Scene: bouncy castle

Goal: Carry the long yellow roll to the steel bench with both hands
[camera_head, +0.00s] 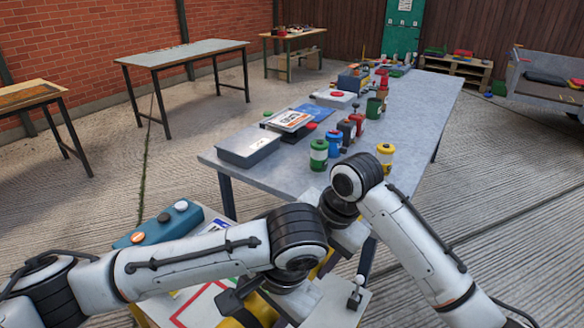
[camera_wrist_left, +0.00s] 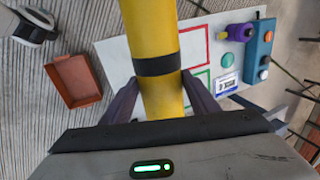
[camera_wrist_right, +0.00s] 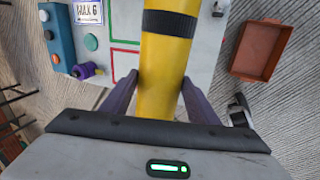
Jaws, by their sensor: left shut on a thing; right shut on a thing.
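The long yellow roll (camera_wrist_left: 150,25) has a black band and crosses the left wrist view upright. It also shows in the right wrist view (camera_wrist_right: 165,55). My left gripper (camera_wrist_left: 162,97) is shut on the roll, a purple finger on each side. My right gripper (camera_wrist_right: 158,95) is shut on it likewise. In the head view my arms hide most of the roll; a yellow part (camera_head: 250,308) shows at the bottom. A long grey bench (camera_head: 425,100) stands ahead, and another grey-topped table (camera_head: 185,51) stands at the back left. I cannot tell which is the steel bench.
Cans, boxes and a grey case (camera_head: 249,146) crowd the long bench's near and left side; its right side is clearer. Below the roll is a pale work surface (camera_wrist_left: 125,65) with a blue button box (camera_head: 160,224). Open concrete floor lies to the left.

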